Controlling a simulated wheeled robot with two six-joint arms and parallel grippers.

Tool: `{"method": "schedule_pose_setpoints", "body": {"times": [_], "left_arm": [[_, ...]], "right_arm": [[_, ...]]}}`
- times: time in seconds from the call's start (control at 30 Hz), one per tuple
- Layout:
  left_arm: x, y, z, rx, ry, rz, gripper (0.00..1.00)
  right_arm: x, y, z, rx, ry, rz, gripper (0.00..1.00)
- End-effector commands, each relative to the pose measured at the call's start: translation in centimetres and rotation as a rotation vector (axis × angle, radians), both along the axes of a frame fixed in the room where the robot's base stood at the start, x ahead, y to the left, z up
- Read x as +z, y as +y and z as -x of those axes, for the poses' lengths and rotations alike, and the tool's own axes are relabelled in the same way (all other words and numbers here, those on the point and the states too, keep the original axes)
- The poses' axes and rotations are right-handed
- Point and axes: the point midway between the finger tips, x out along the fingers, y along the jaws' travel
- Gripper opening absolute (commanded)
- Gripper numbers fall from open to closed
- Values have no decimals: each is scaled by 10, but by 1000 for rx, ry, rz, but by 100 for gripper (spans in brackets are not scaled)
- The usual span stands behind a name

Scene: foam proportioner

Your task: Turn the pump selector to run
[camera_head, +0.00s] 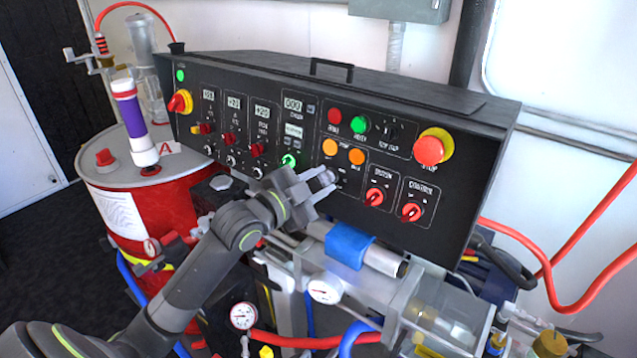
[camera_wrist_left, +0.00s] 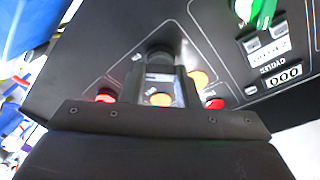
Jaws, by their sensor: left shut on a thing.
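The black control panel (camera_head: 300,130) stands across the middle of the head view. My left gripper (camera_head: 328,183) is at its face, just below two orange lamps (camera_head: 344,152). The fingers are shut on a small black selector knob (camera_wrist_left: 156,56), which shows at the fingertips in the left wrist view. In the head view the fingers cover most of this knob, and I cannot read which way it points. The left gripper (camera_wrist_left: 163,76) shows an orange lamp between its fingers in the wrist view. My right gripper is not in view.
Two red selector knobs (camera_head: 393,204) sit right of the gripper. A red emergency button (camera_head: 430,150) on yellow is at the upper right. A red drum (camera_head: 175,200) stands left. A pipe with a blue sleeve (camera_head: 350,247) runs below the panel, close under the gripper.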

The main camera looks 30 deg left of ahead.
Motion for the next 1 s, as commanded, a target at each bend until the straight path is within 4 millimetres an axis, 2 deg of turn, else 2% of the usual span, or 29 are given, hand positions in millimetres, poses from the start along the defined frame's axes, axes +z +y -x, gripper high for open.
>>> {"method": "schedule_pose_setpoints", "body": {"times": [0.1, 0.13, 0.27, 0.67, 0.77, 1.0], "left_arm": [[-1, 0, 0, 1, 2, -3, 5], [-1, 0, 0, 1, 2, -3, 32], [-1, 0, 0, 1, 1, -1, 49], [-1, 3, 6, 2, 0, -3, 50], [-1, 6, 17, 3, 0, -5, 50], [1, 16, 56, 0, 3, -8, 50]], "right_arm": [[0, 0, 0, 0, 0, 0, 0], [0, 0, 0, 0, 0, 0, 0], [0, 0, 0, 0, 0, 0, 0], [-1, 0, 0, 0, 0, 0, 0], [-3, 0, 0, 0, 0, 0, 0], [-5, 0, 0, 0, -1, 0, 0]]}}
